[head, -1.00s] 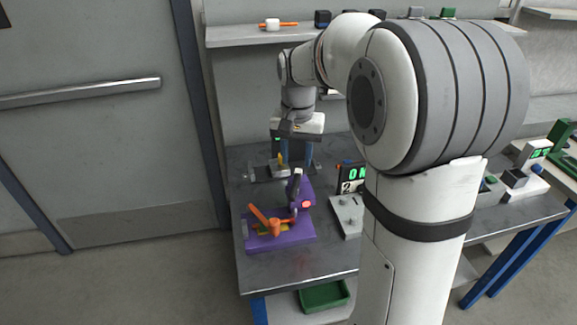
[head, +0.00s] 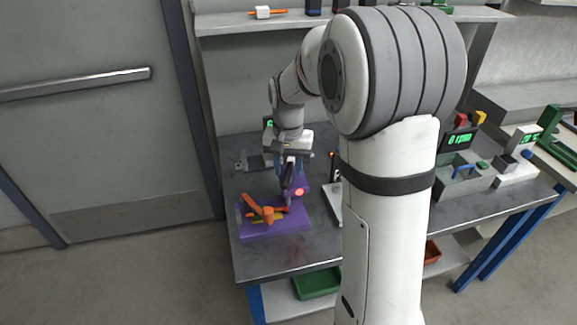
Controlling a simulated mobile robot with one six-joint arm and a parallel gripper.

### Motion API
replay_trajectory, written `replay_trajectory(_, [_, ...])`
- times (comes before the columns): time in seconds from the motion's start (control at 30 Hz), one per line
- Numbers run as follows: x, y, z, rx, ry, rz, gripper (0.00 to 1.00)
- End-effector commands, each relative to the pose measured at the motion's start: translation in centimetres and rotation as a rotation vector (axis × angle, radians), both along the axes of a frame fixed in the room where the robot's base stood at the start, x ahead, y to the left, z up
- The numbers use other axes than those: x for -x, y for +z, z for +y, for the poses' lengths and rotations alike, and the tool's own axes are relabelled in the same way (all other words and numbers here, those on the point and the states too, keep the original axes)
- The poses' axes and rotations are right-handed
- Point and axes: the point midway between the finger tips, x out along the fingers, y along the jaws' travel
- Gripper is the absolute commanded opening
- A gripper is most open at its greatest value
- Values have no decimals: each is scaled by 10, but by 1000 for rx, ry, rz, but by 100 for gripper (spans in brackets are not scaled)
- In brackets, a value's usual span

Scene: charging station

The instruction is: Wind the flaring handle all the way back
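The flaring tool is a purple base (head: 272,229) with a purple upright (head: 297,188) at its right rear. An orange handle (head: 266,214) with spread arms lies over the base, and one arm points up to the left. A red glowing spot (head: 299,192) shows on the upright. My gripper (head: 289,172) points down just behind and above the upright, with bluish fingers. The fingers overlap the upright in this view, so their gap and any contact are unclear.
The tool stands on a grey metal table (head: 275,262) near its left front. A grey fixture (head: 255,163) lies behind it. My arm hides much of the table's middle. A green bin (head: 316,283) sits below, and devices with green displays (head: 459,139) stand at the right.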

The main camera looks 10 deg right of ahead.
Motion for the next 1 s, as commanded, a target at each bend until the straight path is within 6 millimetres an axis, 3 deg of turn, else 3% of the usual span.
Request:
replay_trajectory(0.43, [0, 0, 0, 0, -1, 0, 0])
replay_trajectory(0.77, [0, 0, -1, 0, 22, 0, 0])
replay_trajectory(1.0, [0, 0, -1, 0, 136, 0, 0])
